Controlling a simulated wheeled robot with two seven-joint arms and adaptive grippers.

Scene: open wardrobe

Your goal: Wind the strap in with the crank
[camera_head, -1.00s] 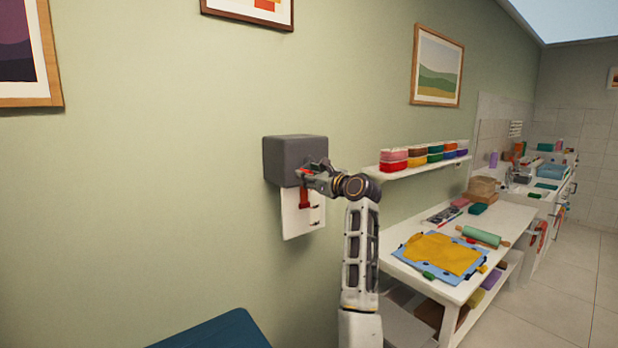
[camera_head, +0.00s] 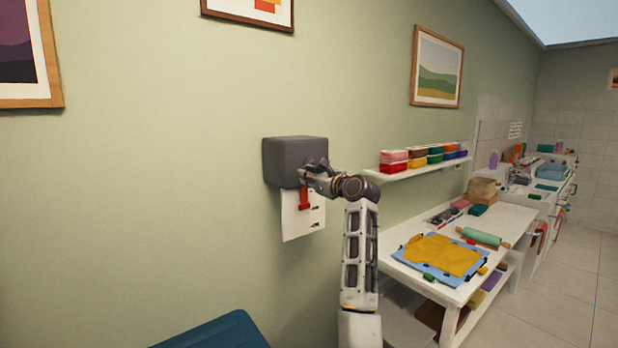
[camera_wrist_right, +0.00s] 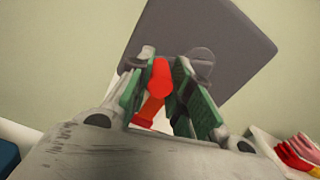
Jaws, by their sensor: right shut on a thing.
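A dark grey box (camera_head: 293,160) is fixed to the green wall, with a white plate (camera_head: 292,221) below it. A red strap (camera_head: 304,200) hangs from the box's underside in front of the plate. My right gripper (camera_head: 306,176) is at the box's front right face. In the right wrist view my right gripper (camera_wrist_right: 158,85) has its green-padded fingers around a red piece (camera_wrist_right: 159,78) in front of the grey box (camera_wrist_right: 205,35). Fingers and arm hide most of the crank, so I cannot tell its angle. My left gripper is out of view.
A shelf (camera_head: 420,166) with several coloured tubs is on the wall to the right. Below it is a white table (camera_head: 505,215) with yellow dough on a blue mat (camera_head: 411,262) and a rolling pin (camera_head: 482,236). A dark blue surface (camera_head: 215,333) is at the bottom.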

